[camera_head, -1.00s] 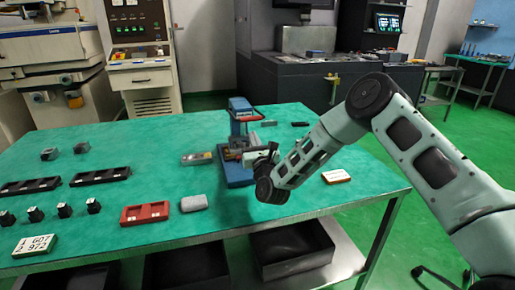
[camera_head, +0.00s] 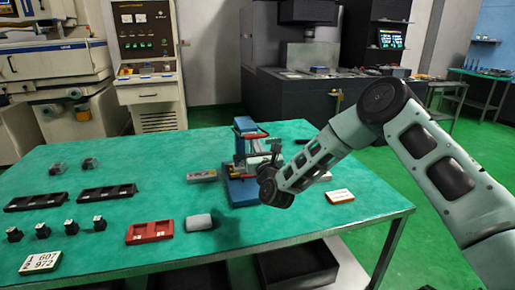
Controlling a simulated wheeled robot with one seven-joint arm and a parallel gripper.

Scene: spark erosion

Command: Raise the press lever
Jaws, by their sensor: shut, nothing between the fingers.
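A blue press (camera_head: 243,192) stands upright near the middle of the green table. Its red lever handle (camera_head: 252,137) lies roughly level across the upper front of the press, just below the blue top. My gripper (camera_head: 256,157) comes in from the right at the press front, a little below the red handle. It is shut and looks empty. The gripper and wrist hide part of the press's right side. Whether the fingers touch the lever cannot be told at this size.
On the green table (camera_head: 110,226), a red tray (camera_head: 150,232), a grey block (camera_head: 199,222), black trays (camera_head: 107,193) and several small black blocks lie left of the press. A white card (camera_head: 340,196) lies right, under my arm.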

